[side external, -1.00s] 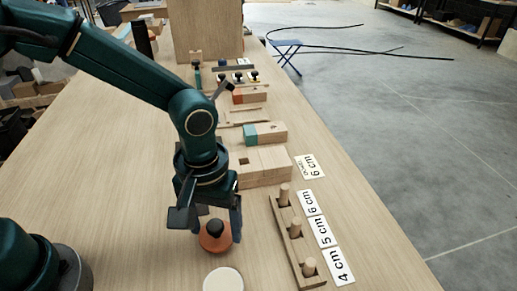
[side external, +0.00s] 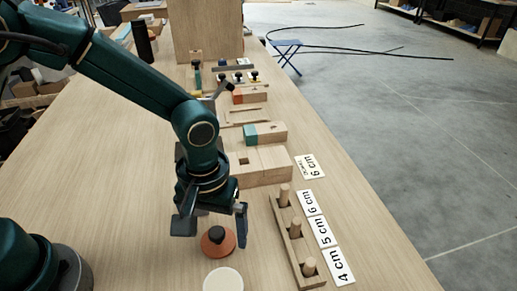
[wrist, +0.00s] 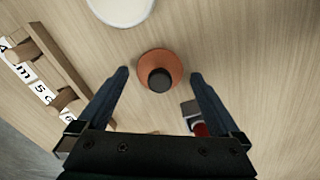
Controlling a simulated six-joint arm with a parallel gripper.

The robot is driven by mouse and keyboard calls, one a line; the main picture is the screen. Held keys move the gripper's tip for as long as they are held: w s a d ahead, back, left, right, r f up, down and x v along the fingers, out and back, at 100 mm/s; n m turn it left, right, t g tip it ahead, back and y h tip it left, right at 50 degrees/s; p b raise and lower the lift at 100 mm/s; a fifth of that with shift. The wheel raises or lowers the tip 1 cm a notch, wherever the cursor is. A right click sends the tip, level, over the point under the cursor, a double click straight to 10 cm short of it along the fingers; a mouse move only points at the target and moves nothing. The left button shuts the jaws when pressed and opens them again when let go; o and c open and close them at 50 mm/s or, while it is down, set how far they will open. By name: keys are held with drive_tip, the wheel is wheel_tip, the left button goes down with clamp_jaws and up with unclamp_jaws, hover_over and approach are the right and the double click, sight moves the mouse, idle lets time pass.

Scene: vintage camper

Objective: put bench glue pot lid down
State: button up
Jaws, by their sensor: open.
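The glue pot lid (side external: 218,247) is an orange-brown disc with a black knob, and it sits upright, knob up, on the bare bench top. In the wrist view the lid (wrist: 174,62) lies between the fingertips, with a gap on each side. My gripper (side external: 213,236) is open above and around the lid, pointing down, and it holds nothing. It also shows open in the wrist view (wrist: 160,75). A round cream-white object (side external: 223,281), possibly the pot, is close to the lid, nearer the side camera; its sides are hidden.
A wooden rack with pegs (side external: 297,245) stands right of the lid, beside white size cards (side external: 320,232). Wooden blocks (side external: 262,165) lie behind. A small red item (wrist: 201,129) shows by one finger in the wrist view. The bench left of the lid is clear.

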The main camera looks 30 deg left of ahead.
sight(217, 232)
wheel_tip(217, 232, up, 11)
drive_tip(key=s+a+r+m+t, duration=0.3)
drive_tip(key=s+a+t, duration=0.2)
drive_tip(key=a, duration=0.7)
drive_tip(key=s, duration=0.2)
drive_tip(key=shift+s+a+r+m+t, duration=0.3)
drive_tip(key=shift+s+m, duration=0.1)
